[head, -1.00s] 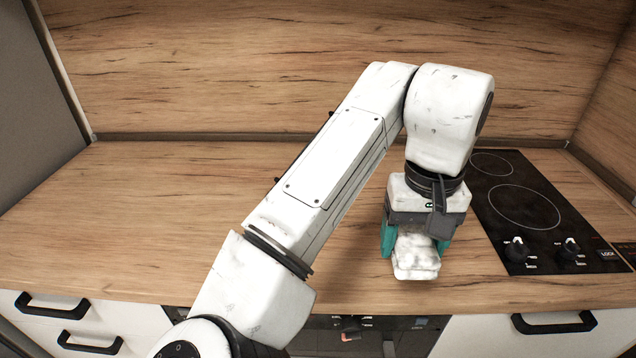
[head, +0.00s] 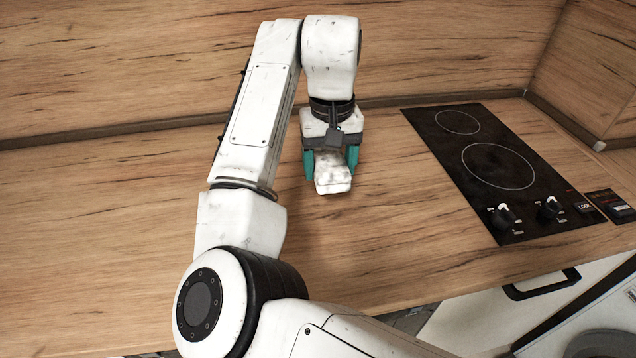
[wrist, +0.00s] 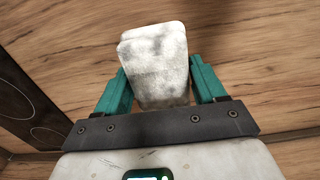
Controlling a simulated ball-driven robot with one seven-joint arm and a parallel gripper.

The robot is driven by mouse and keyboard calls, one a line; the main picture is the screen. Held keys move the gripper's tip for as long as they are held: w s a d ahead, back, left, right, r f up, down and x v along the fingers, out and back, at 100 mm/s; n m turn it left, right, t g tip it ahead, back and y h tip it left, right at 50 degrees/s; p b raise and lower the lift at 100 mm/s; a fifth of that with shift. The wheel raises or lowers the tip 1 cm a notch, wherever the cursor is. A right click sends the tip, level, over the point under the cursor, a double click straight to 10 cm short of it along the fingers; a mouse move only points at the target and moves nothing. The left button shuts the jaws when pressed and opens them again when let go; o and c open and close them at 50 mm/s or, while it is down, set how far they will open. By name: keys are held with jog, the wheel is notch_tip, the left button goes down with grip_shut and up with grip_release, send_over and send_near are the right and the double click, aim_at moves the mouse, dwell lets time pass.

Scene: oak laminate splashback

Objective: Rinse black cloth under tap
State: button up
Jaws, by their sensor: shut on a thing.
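My gripper (head: 331,170) hangs above the wooden worktop, left of the hob. Its two teal fingers are shut on a pale, folded, block-like thing (head: 333,185) that looks like a folded cloth. It is white with dark grey smudges, not black. In the wrist view, the folded thing (wrist: 157,88) sits between the fingers of my gripper (wrist: 160,70) and sticks out past their tips, with layered edges. No black cloth and no tap show in any view.
A black hob (head: 500,180) with two ring zones and knobs lies at the right. The wooden worktop (head: 100,220) is bare to the left of my arm. A wooden splashback (head: 150,60) rises behind. White drawer fronts with a black handle (head: 540,286) are below the front edge.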

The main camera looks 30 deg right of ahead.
jog(key=w+f, duration=0.2)
jog(key=f, duration=0.1)
jog(key=w+f, duration=0.2)
jog(key=shift+d+f, duration=0.1)
jog(key=shift+d, duration=0.1)
jog(key=shift+w+f, duration=0.15)
jog(key=shift+f, duration=1.6)
jog(key=shift+f, duration=0.1)
jog(key=o, duration=1)
notch_tip(320, 180, up, 12)
jog(key=shift+r, duration=0.15)
jog(key=shift+c, duration=0.3)
